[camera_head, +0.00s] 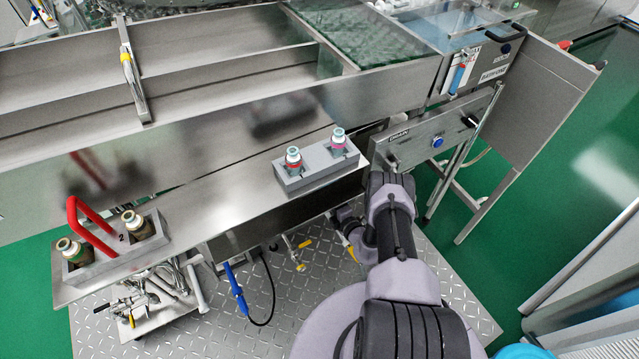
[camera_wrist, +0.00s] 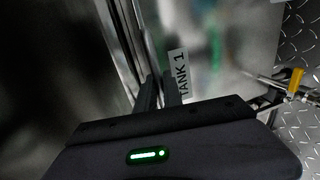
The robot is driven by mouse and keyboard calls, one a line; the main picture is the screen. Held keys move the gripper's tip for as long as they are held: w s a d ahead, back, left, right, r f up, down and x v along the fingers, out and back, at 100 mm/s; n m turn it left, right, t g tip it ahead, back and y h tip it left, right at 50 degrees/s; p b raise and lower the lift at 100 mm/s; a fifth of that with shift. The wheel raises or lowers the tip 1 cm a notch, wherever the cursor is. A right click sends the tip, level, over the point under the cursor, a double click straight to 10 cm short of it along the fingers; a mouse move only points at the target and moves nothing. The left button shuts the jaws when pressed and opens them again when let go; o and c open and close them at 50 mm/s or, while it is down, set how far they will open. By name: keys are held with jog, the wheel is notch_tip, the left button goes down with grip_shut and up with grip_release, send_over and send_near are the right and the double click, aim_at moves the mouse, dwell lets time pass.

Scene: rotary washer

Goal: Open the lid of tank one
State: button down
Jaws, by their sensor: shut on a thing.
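The white "TANK 1" label (camera_wrist: 180,74) is on a shiny metal face in the wrist view. My gripper (camera_wrist: 159,84) is just left of it, with its two narrow dark fingers close together at a metal rim (camera_wrist: 125,40). The gripper is shut on a part of the tank one lid there. The exact gripped part is hard to make out between the fingers. In the head view my arm reaches toward the steel tank front and hides the gripper and most of the contact.
In the head view, a grey holder (camera_head: 316,173) with two bottles sits on the steel ledge left of my arm. Another holder (camera_head: 110,262) with two bottles and a red handle (camera_head: 90,225) is at lower left. A steel side panel (camera_head: 540,105) stands at right.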

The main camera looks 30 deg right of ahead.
jog(key=shift+v, duration=0.85)
jog(key=shift+f, duration=0.2)
jog(key=c, duration=1.5)
grip_release()
jog(key=shift+w, duration=0.1)
jog(key=p+v, duration=0.5)
jog(key=v, duration=1.2)
jog(key=shift+s+p, duration=0.25)
jog(key=shift+p, duration=0.1)
